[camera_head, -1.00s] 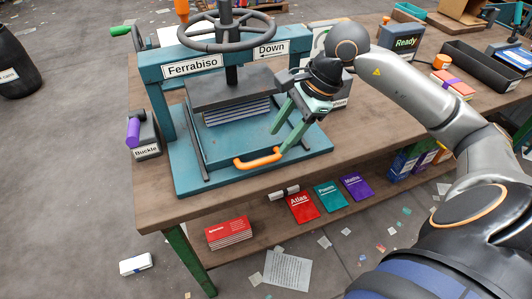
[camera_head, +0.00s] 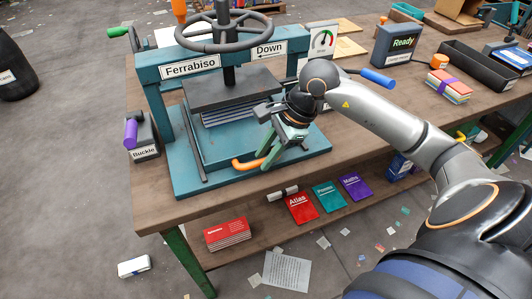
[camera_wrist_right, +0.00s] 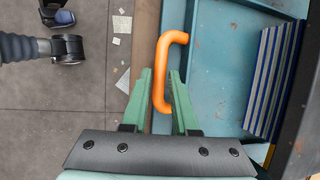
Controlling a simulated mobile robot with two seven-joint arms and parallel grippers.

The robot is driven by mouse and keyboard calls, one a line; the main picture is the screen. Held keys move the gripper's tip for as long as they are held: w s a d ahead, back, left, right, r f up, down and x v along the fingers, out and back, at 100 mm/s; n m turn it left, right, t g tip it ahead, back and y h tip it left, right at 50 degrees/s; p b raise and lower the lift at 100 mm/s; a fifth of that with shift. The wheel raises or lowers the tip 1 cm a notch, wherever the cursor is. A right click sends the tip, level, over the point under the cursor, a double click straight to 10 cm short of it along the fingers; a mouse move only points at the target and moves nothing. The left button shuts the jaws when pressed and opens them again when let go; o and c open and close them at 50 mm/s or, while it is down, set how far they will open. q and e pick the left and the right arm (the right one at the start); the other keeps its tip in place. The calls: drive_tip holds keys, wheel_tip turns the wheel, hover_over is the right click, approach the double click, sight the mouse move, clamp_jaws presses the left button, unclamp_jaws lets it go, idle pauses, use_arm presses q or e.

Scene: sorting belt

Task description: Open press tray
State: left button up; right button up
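The teal press (camera_head: 160,72) labelled Ferrabiso stands on the workbench, with a stack of blue-and-white sheets or books (camera_head: 236,112) under its dark plate. Its teal tray (camera_head: 215,180) has an orange handle (camera_head: 246,164) at the front edge. My right gripper (camera_head: 272,156) points down at the handle and hides its right part in the head view. In the right wrist view, the orange handle (camera_wrist_right: 166,62) reaches between the two green fingers (camera_wrist_right: 160,76), which stand apart with small gaps beside it. My left gripper is not in view.
A stapler-like block labelled Buckle (camera_head: 142,140) stands left of the press. A gauge (camera_head: 322,40), a Ready display (camera_head: 400,45) and a black bin (camera_head: 485,65) stand at the right. Several books, including Atlas (camera_head: 300,207), lie on the lower shelf.

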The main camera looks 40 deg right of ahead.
clamp_jaws()
idle(1.0)
